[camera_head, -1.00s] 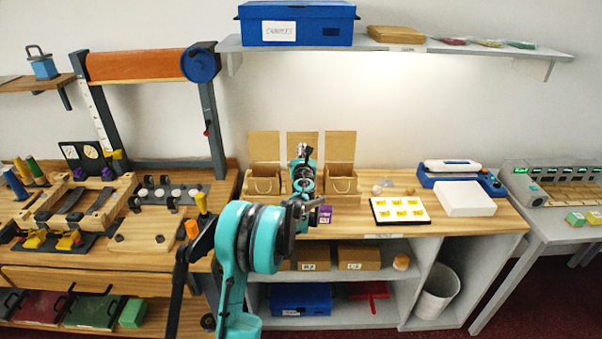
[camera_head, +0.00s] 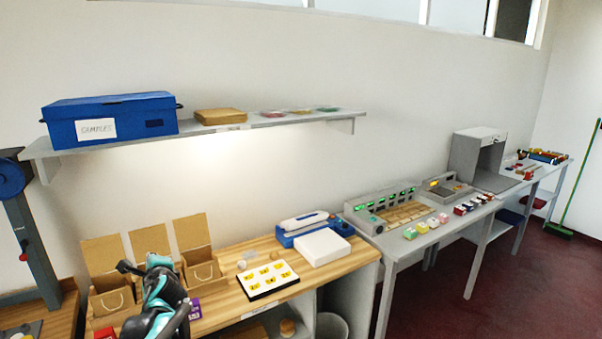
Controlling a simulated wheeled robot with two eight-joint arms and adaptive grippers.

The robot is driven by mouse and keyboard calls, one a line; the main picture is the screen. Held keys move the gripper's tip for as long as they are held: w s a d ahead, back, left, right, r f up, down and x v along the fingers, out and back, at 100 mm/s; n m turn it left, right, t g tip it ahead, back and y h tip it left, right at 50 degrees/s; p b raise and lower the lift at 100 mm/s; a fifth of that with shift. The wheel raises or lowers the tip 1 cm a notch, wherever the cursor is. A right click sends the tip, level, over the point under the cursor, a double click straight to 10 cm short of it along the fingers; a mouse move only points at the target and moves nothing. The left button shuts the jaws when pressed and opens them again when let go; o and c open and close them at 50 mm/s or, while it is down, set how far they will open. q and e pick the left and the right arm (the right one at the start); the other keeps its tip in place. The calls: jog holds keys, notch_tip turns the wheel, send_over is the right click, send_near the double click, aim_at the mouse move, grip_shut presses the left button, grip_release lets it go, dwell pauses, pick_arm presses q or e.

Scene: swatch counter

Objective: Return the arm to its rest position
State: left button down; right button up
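One of my arms, teal and black, rises from the bottom edge at the lower left of the head view. It seems to be my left arm. Its far end, with my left gripper (camera_head: 156,262), is in front of the open brown boxes, and its fingers are too small and overlapped to read. I see nothing clearly held. My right gripper is not in view.
Brown boxes (camera_head: 108,301) and a card with yellow swatches (camera_head: 268,281) are on the wooden counter (camera_head: 237,263). A blue bin (camera_head: 110,118) sits on the wall shelf. A grey table with a console (camera_head: 383,208) stands right. Red floor is open at lower right.

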pick_arm(q)
jog(key=s+d+f+n+g+h, duration=0.1)
jog(key=s+d+f+n+h, duration=0.2)
jog(key=s, duration=0.7)
jog(key=s+d+f+n+g+h, duration=0.2)
jog(key=s+d+f+n, duration=0.5)
jog(key=s+d, duration=0.4)
jog(key=s+d+f+n+g+h, duration=0.2)
jog(key=s+d+n, duration=0.4)
jog(key=s+d, duration=0.3)
notch_tip(320, 180, down, 3)
jog(key=shift+s+r+h, duration=0.1)
jog(key=shift+s+h, duration=0.55)
jog(key=shift+h, duration=0.25)
